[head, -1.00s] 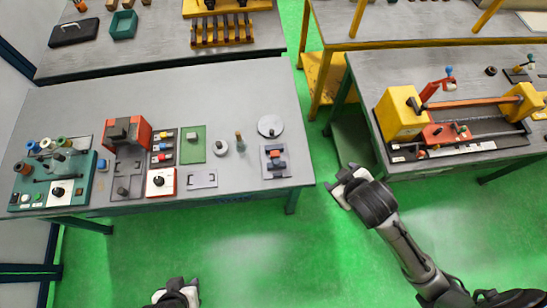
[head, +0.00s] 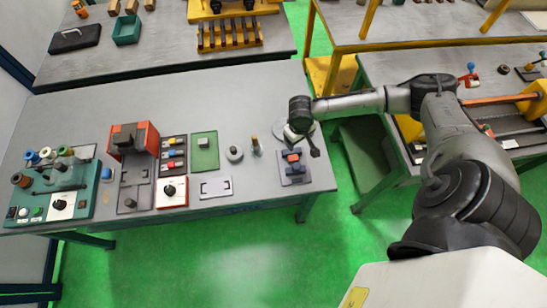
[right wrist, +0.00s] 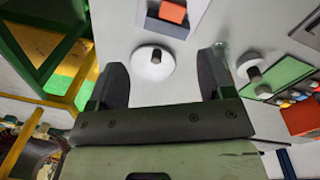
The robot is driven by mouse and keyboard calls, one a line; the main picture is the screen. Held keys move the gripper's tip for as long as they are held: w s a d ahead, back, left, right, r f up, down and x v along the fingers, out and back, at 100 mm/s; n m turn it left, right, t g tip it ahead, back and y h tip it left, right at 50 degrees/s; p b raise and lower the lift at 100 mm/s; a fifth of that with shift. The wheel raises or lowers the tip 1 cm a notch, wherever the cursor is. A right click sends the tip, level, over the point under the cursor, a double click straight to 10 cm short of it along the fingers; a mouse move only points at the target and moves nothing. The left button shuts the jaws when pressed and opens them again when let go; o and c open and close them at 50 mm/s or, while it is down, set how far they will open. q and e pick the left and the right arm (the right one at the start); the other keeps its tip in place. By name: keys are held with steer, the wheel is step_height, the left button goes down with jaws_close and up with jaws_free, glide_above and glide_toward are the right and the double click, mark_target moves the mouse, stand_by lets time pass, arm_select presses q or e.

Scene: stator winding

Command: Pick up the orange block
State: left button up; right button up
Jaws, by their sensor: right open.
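The orange block (head: 293,157) sits in a small grey fixture (head: 295,180) near the front right corner of the workbench. In the right wrist view the orange block (right wrist: 173,11) is at the top edge, in its fixture, beyond my fingertips. My right gripper (head: 304,143) is above the bench, just behind the block and apart from it. In the right wrist view my right gripper (right wrist: 162,75) is open, with nothing held between its two dark fingers. My left gripper is out of view.
A round pale disc with a knob (right wrist: 153,62) shows between my fingers, below them. A small grey round part (head: 234,154), a green plate (head: 205,153) and a red machine (head: 133,140) stand to the left. A gap separates this bench from the right one.

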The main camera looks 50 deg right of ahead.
mark_target(294, 160)
steer(key=f+m, duration=0.1)
steer(key=f, duration=0.3)
steer(key=a+f+m, duration=0.1)
steer(key=f+m, duration=0.1)
steer(key=f, duration=0.3)
steer(key=f+m+y, duration=0.1)
steer(key=f+m, duration=0.1)
steer(key=f, duration=0.3)
steer(key=shift+a, duration=0.15)
stand_by(0.4)
steer(key=shift+r, duration=0.1)
steer(key=c, duration=1)
steer(key=shift+r, duration=0.15)
